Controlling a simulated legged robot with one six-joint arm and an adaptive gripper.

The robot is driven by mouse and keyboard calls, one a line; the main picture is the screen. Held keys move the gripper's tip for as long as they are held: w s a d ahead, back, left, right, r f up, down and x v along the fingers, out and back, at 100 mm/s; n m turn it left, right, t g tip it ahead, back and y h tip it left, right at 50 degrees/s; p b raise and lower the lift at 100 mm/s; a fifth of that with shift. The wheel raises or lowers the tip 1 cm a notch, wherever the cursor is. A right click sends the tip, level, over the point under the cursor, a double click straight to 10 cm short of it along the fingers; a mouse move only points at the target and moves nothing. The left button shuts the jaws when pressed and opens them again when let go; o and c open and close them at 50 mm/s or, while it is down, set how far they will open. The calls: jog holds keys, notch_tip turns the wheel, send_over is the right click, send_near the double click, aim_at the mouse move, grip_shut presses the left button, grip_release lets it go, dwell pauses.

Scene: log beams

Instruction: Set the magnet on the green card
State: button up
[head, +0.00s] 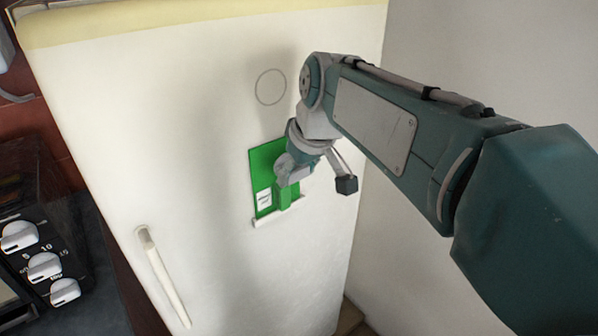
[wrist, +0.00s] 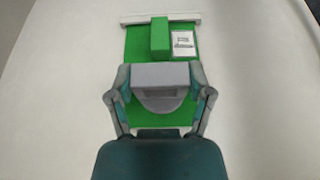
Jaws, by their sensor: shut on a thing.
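The green card (head: 262,160) is upright against the white fridge face; it also shows in the wrist view (wrist: 136,48). A green block (wrist: 160,38) stands out from it beside a small white label (wrist: 183,43). My gripper (head: 288,172) is in front of the card. In the wrist view its fingers (wrist: 160,82) close on the sides of a grey piece with a rounded part, which I take for the magnet (wrist: 162,102). The magnet overlaps the card in that view; I cannot tell whether it touches it. In the head view my gripper mostly hides it.
A thin white ledge (head: 278,212) runs along the card's lower edge. A drawn circle (head: 270,87) is on the fridge face (head: 160,120) above the card. A fridge handle (head: 162,278) and a knobbed appliance (head: 40,250) are at left. A bare wall (head: 470,60) stands at right.

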jog(key=shift+w+a, duration=0.65)
jog(key=shift+w, duration=0.35)
jog(key=o, duration=1.1)
jog(key=v, duration=0.9)
jog(key=shift+r, duration=0.35)
jog(key=shift+s+r, duration=0.1)
jog(key=shift+s, duration=0.05)
dwell(0.4)
